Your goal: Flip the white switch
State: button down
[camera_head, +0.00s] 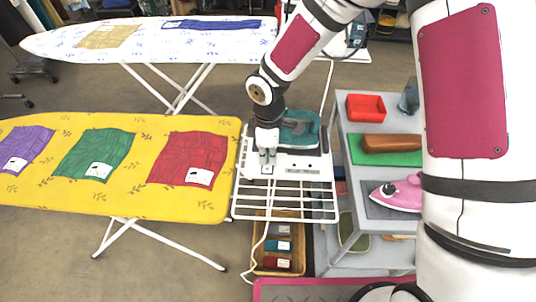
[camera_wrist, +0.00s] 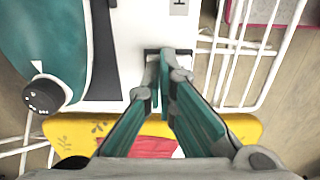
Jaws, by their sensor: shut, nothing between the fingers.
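My gripper (camera_head: 267,157) is shut with nothing between its fingers, pointing down at the front left of a white iron station (camera_head: 310,160). In the wrist view the fingertips (camera_wrist: 166,62) are together, over a dark-framed switch recess (camera_wrist: 150,51) in the white panel (camera_wrist: 135,25). The fingers hide most of the switch, so I cannot tell its position or whether they touch it. A small marked label (camera_wrist: 179,7) is on the panel beyond the fingertips. A teal iron (camera_head: 300,128) sits on the station; its teal body (camera_wrist: 35,40) and black dial (camera_wrist: 43,96) show in the wrist view.
The station stands on a white wire rack (camera_head: 285,211) at the end of a yellow ironing board (camera_head: 120,204) with cloths. A basket (camera_head: 258,260) is below.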

aim_at(268, 167)
jog(key=shift+w+f, duration=0.1)
jog(key=shift+f, duration=0.2)
jog(key=shift+s+r, duration=0.15)
jog(key=shift+s, duration=0.65)
jog(key=shift+r, duration=0.1)
jog(key=shift+r+p, duration=0.3)
jog(key=shift+p, duration=0.15)
notch_tip(268, 167, up, 13)
jog(key=p, duration=0.2)
jog(key=shift+r, duration=0.15)
